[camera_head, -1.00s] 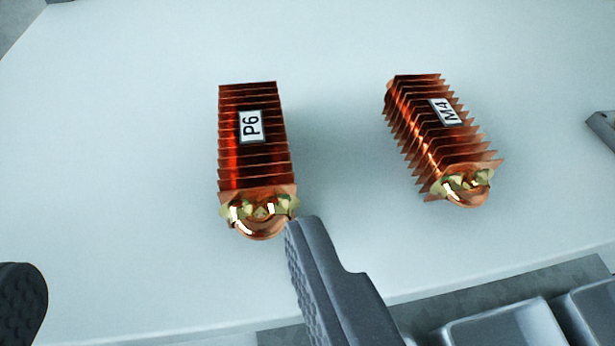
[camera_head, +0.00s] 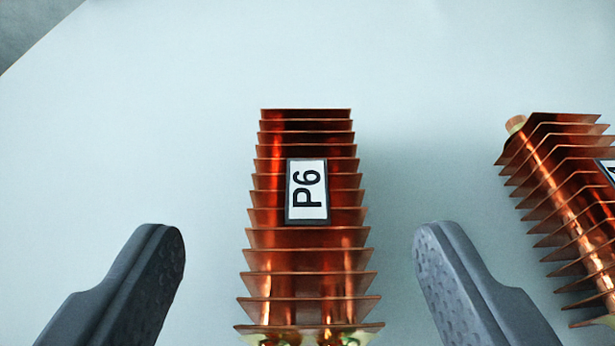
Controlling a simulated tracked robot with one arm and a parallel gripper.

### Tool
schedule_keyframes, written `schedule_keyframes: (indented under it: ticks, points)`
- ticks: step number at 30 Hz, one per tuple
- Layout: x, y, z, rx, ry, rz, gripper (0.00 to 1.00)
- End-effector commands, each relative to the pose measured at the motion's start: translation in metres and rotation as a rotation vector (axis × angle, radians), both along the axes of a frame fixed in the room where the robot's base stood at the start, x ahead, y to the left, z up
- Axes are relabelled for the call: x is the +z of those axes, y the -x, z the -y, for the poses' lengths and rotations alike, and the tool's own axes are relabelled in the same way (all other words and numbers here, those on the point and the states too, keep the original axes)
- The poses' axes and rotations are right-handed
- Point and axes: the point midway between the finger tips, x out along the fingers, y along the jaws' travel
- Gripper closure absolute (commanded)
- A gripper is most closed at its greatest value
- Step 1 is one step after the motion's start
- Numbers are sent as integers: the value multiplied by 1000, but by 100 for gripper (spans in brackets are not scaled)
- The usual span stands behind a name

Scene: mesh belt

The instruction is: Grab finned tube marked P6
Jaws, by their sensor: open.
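The copper finned tube marked P6 (camera_head: 308,250) lies on the pale surface in the middle of the picture, its length running away from me. Its white label faces up, and its near end is cut off by the bottom edge. My gripper (camera_head: 300,245) is open, with one dark grey finger to the left of the tube and the other to its right. A gap shows between each finger and the fins, so neither finger appears to touch the tube.
A second copper finned tube (camera_head: 565,195) lies to the right, beyond my right finger, partly cut off by the picture edge with its label mostly out of view. The pale surface (camera_head: 420,60) is clear beyond both tubes and to the left.

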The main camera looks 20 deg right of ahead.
Motion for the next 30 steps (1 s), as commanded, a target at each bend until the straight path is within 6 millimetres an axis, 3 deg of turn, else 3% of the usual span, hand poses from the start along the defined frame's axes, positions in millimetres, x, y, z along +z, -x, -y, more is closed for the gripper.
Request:
schedule_keyframes:
  ticks: [10, 22, 30]
  points:
    - [-5, -11, 5, -1, -1, 0, 35]
    - [-22, -44, 19, -3, -2, 0, 35]
    - [-24, -47, 19, -2, -1, 1, 35]
